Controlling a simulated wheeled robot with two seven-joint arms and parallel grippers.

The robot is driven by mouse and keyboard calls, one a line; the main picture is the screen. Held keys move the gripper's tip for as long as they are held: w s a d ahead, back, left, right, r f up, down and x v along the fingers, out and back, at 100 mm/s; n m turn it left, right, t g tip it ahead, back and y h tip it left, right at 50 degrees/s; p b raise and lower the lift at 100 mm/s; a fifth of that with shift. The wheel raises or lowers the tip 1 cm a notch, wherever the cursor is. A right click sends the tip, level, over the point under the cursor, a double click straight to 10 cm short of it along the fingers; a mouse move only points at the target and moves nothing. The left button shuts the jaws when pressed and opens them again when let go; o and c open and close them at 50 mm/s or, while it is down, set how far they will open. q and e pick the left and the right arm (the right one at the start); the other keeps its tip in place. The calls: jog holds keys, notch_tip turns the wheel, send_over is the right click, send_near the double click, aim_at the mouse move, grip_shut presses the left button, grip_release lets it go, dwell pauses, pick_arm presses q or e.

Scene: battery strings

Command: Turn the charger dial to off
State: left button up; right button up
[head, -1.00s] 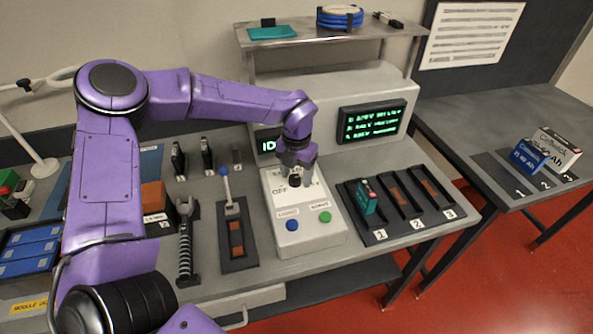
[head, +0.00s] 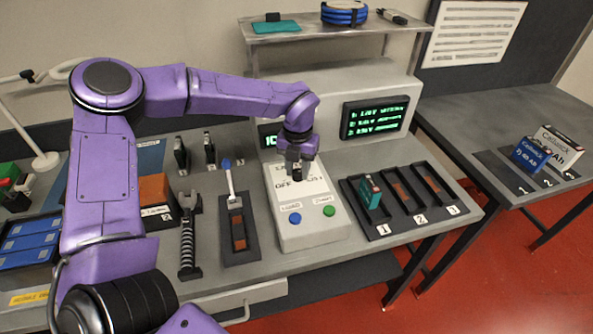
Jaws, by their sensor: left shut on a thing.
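The charger (head: 303,236) is a pale grey box on the bench with a sloped panel. The panel carries the letters OFF, a blue button (head: 295,219) and a green button (head: 329,210). The dial (head: 297,177) is a small black knob at the panel's upper part, mostly covered by my gripper. My left gripper (head: 297,168) points down onto the dial and is shut on it. The fingertips and the dial's pointer are too small and hidden to tell the setting. My right gripper is not in view.
A rack of numbered slots (head: 408,234) stands right of the charger, a teal module (head: 370,192) in slot 1. A green-lettered screen (head: 375,118) is behind. A shelf (head: 300,42) overhangs the back.

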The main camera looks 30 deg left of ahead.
pick_arm(q)
jog(key=n+b, duration=0.2)
jog(key=n, duration=0.1)
jog(key=n+b, duration=0.1)
jog(key=shift+w+f+n+b, duration=0.1)
jog(key=shift+f+n+b, duration=0.15)
jog(key=shift+n+b, duration=0.1)
jog(key=n+b, duration=1.2)
jog(key=b, duration=0.2)
jog(key=shift+w+f+n, duration=0.1)
jog(key=shift+f+n, duration=0.05)
jog(key=shift+n, duration=0.2)
jog(key=n+b, duration=1.2)
jog(key=b, duration=0.3)
jog(key=shift+f+n+b, duration=0.1)
jog(key=shift+n+b, duration=0.2)
jog(key=shift+b, duration=0.05)
jog(key=shift+r+n+b, duration=0.25)
jog(key=shift+n+b, duration=1.15)
jog(key=shift+n, duration=0.3)
jog(key=o, duration=1)
jog(key=shift+o, duration=0.2)
jog(key=shift+r, duration=0.1)
jog(key=shift+r, duration=0.1)
